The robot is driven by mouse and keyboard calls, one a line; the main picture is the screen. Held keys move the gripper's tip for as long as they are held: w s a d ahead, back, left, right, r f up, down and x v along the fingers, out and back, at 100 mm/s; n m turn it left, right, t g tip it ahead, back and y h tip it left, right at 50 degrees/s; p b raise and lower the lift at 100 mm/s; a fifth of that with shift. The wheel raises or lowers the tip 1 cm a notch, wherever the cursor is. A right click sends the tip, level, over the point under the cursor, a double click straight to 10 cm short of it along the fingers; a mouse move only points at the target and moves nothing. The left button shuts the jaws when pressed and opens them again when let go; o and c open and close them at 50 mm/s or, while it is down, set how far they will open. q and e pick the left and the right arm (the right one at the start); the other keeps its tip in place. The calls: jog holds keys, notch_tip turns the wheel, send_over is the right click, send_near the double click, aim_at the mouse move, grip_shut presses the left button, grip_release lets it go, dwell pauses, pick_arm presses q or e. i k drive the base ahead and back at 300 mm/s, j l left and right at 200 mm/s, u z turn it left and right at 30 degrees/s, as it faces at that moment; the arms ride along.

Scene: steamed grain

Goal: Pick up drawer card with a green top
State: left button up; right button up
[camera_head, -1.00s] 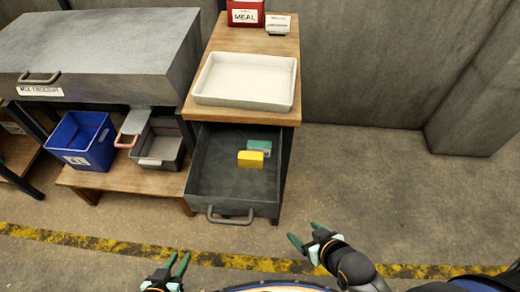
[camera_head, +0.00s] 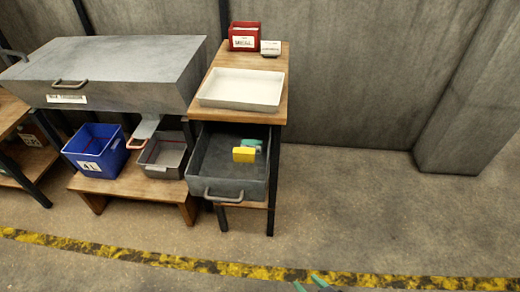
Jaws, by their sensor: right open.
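The open drawer (camera_head: 207,172) sticks out under the wooden side table. Two small cards stand in it. The card with the green top (camera_head: 251,144) is partly hidden behind the card with the yellow top (camera_head: 244,155). My right gripper (camera_head: 311,284) shows only as green fingertips at the bottom edge. They are apart and empty, on the near side of the yellow floor line and well short of the drawer. My left gripper is outside the view.
A white tray (camera_head: 240,103) lies on the table, with a red MEAL box (camera_head: 244,37) and a small white card (camera_head: 270,48) behind it. Left are a grey trough (camera_head: 110,75), a blue bin (camera_head: 96,150) and a grey bin (camera_head: 163,155). The floor at right is clear.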

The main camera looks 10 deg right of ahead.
aim_at(258, 145)
jog(key=z, duration=1.3)
jog(key=j+z, duration=0.1)
jog(key=j, duration=0.75)
jog(key=i+j, duration=0.1)
jog(key=j, duration=0.8)
jog(key=i+z, duration=0.05)
